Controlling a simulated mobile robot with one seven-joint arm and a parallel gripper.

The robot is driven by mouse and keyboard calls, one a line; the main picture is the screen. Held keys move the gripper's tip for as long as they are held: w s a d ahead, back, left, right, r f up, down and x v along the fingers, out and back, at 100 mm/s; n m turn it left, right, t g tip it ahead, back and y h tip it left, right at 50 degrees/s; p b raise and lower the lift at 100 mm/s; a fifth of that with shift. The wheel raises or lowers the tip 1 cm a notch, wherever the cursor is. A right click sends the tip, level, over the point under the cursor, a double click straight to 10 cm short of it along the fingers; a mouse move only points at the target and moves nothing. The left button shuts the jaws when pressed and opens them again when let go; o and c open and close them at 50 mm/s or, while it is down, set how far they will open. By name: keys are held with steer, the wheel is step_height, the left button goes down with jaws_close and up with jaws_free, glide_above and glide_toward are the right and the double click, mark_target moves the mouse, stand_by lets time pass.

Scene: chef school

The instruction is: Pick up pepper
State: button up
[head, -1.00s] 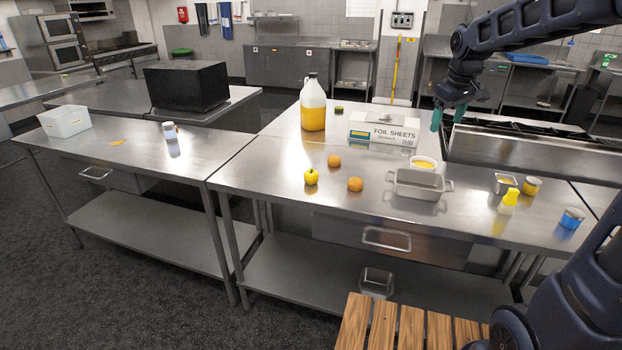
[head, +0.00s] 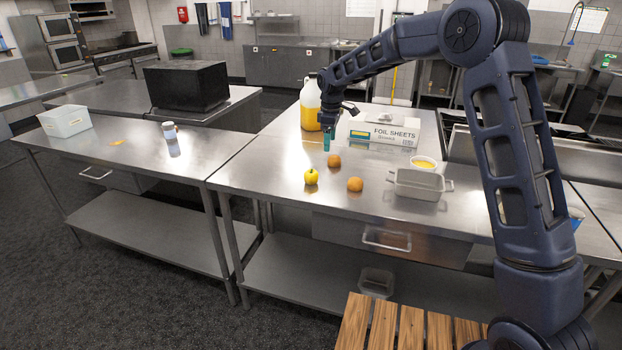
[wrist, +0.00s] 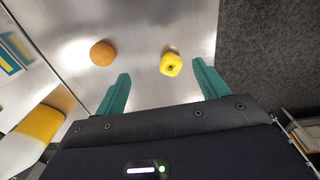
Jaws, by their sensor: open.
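The yellow pepper (head: 311,177) stands on the steel table near its front left part, with a green stem on top. It also shows in the wrist view (wrist: 171,64), ahead of and between the fingers, nearer the right one. My gripper (head: 327,143) is above the table, behind and a little right of the pepper, and apart from it. In the wrist view my gripper (wrist: 161,85) has its two teal fingers spread wide with nothing between them.
Two oranges (head: 334,161) (head: 355,185) lie close to the pepper's right. A jug of yellow liquid (head: 311,105) and a foil sheets box (head: 384,133) stand behind. A metal pan (head: 416,186) and a bowl (head: 423,163) are farther right. The table left of the pepper is clear.

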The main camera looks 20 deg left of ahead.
steer(key=n, duration=0.2)
glide_above(310, 171)
steer(key=f, duration=0.5)
steer(key=shift+s+a+f, duration=0.15)
steer(key=shift+s+f, duration=0.05)
steer(key=shift+f, duration=0.15)
steer(key=f, duration=1)
steer(key=shift+w+d+f, duration=0.1)
steer(key=shift+d+f, duration=0.1)
steer(key=shift+f, duration=0.1)
steer(key=shift+c, duration=0.4)
steer(key=c, duration=1)
